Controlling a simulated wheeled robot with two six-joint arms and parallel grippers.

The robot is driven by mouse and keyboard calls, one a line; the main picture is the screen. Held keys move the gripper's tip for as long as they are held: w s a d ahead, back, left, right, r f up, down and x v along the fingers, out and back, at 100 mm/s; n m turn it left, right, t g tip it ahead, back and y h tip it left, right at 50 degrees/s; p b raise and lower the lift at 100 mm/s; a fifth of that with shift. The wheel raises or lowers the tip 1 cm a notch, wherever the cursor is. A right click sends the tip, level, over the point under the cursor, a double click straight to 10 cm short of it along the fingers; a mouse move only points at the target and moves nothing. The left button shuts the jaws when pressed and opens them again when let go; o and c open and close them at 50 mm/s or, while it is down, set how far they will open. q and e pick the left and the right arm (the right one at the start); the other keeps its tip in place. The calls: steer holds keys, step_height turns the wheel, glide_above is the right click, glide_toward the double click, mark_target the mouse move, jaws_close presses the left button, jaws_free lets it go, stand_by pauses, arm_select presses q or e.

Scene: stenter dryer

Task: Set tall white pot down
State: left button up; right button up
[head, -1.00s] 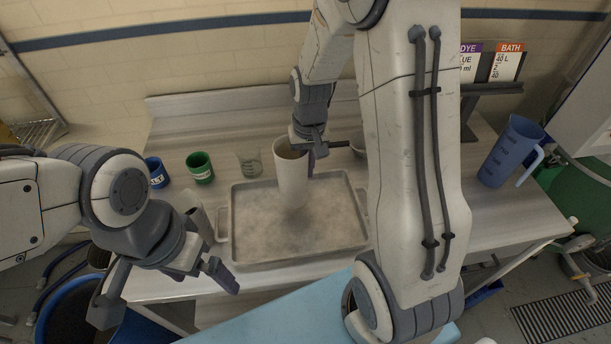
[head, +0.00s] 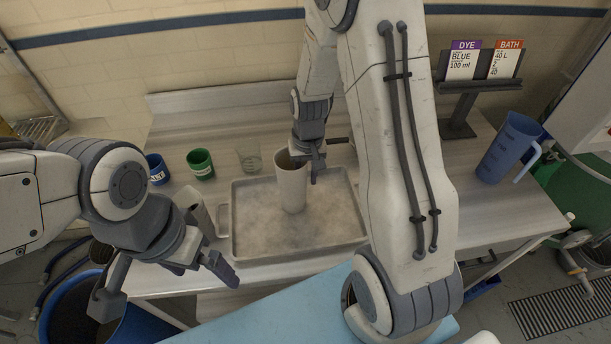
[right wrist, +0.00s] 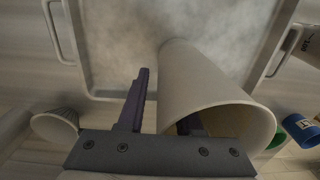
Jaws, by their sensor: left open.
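The tall white pot (head: 291,190) stands upright with its base on the metal tray (head: 235,225). It also shows in the right wrist view (right wrist: 195,85), where its mouth faces the camera. My right gripper (head: 310,165) is at the pot's rim, one finger inside the mouth and the other outside on the right. In the right wrist view the outer finger of my right gripper (right wrist: 160,95) stands apart from the wall, with a visible gap. My left gripper (head: 172,285) is open and empty, left of the tray's front corner.
A blue cup (head: 157,169), a green cup (head: 200,164) and a clear beaker (head: 248,160) stand behind the tray. A pale container (head: 195,210) is beside its left handle. A blue jug (head: 508,150) and a sign stand (head: 470,100) are at the right.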

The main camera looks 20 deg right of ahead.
steer(key=shift+r, duration=0.25)
steer(key=shift+w+r, duration=0.1)
steer(key=shift+r, duration=0.25)
step_height(320, 180, up, 10)
steer(key=shift+d+r+b, duration=0.15)
steer(key=shift+r+b, duration=0.05)
steer(key=shift+b, duration=0.3)
steer(key=shift+s+a+r, duration=0.2)
steer(key=shift+r, duration=0.15)
steer(key=s+a+r+n, duration=0.2)
steer(key=s+a+n, duration=0.3)
steer(key=a, duration=0.5)
steer(key=s+a+f+n+b, duration=0.1)
steer(key=s+a+n, duration=0.1)
steer(key=s, duration=0.6)
steer(key=s+a+f+n+b, duration=0.1)
steer(key=s+a+n, duration=0.2)
steer(key=s, duration=0.4)
steer(key=shift+s+a+y, duration=0.3)
steer(key=shift+s+a, duration=0.05)
steer(key=shift+a, duration=0.45)
steer(key=shift+f, duration=0.1)
